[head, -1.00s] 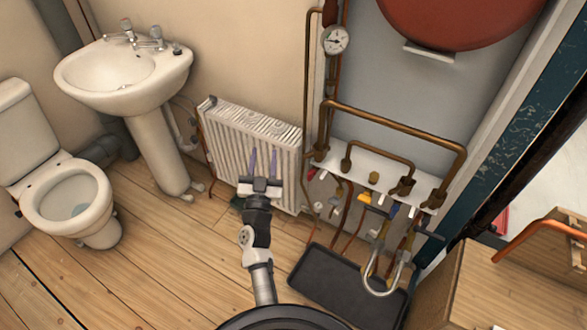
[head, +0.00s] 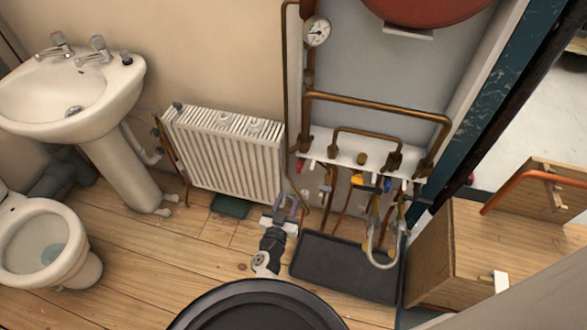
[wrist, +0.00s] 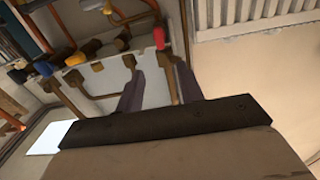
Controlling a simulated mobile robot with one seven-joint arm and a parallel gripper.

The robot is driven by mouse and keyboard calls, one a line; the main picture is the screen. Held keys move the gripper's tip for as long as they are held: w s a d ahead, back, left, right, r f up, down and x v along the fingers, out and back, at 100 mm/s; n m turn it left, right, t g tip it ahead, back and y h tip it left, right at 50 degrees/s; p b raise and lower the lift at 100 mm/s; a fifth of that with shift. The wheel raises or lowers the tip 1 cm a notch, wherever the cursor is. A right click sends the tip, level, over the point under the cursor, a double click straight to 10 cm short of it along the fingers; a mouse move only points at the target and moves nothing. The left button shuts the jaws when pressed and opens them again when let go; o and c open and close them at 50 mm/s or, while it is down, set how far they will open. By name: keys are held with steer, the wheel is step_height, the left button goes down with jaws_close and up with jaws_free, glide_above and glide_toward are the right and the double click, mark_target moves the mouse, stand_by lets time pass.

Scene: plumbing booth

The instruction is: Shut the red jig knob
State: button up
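The red knob (head: 299,166) is small in the head view, at the left end of the pipework jig's white shelf (head: 345,158). It shows larger in the wrist view (wrist: 158,38), as a red upright handle past my fingertips. My gripper (head: 287,202) is in front of the radiator's right end, lower in the picture than the knob and apart from it. In the wrist view my gripper (wrist: 155,65) has its two purple-grey fingers spread with nothing between them that I can see held. The exact gap to the knob is hard to judge.
A yellow knob (wrist: 75,58) and a blue knob (wrist: 42,68) sit along the same pipework. The white radiator (head: 225,155) stands left of the jig. A black tray (head: 345,272) lies on the floor below it. A wooden box (head: 480,250) stands at right.

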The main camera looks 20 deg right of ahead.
mark_target(298, 169)
steer(key=b+x, duration=0.1)
steer(key=x, duration=1.2)
steer(key=c, duration=0.8)
